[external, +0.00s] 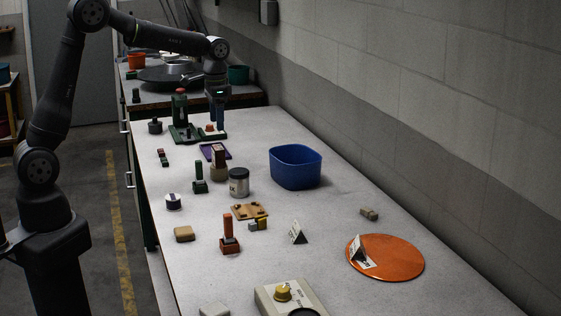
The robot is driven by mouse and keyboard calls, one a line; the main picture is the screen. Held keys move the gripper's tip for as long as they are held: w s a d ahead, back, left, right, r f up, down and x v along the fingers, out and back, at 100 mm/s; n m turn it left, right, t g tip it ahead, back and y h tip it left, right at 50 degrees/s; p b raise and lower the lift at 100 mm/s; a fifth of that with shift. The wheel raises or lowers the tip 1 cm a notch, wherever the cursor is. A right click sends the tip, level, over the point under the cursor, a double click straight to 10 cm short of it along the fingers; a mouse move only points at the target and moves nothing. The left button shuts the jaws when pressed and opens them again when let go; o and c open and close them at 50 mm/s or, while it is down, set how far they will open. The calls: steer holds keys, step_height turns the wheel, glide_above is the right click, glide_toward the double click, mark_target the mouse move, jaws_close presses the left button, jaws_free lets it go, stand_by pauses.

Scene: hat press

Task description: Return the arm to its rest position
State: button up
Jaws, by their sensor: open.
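My gripper (217,122) points down at the far end of the long grey table, above the right part of a green base plate (184,139). It is small in the picture, and I cannot make out a gap between its fingers or anything held. A green press-like post with a red top (180,105) stands on the plate, left of my gripper. A small orange-red piece (209,128) is close to the fingertips; I cannot tell whether they touch. My arm reaches over from the left, its elbow high.
A blue bin (296,168) stands mid-table by the wall side. Nearer are a jar (239,182), a green stamp-like block (199,178), a red-orange one (229,236), an orange disc (397,260) and a control box (285,296).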

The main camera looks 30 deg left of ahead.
mark_target(218, 147)
step_height(218, 147, down, 12)
steer(key=shift+f, duration=0.25)
steer(key=shift+r, duration=2.15)
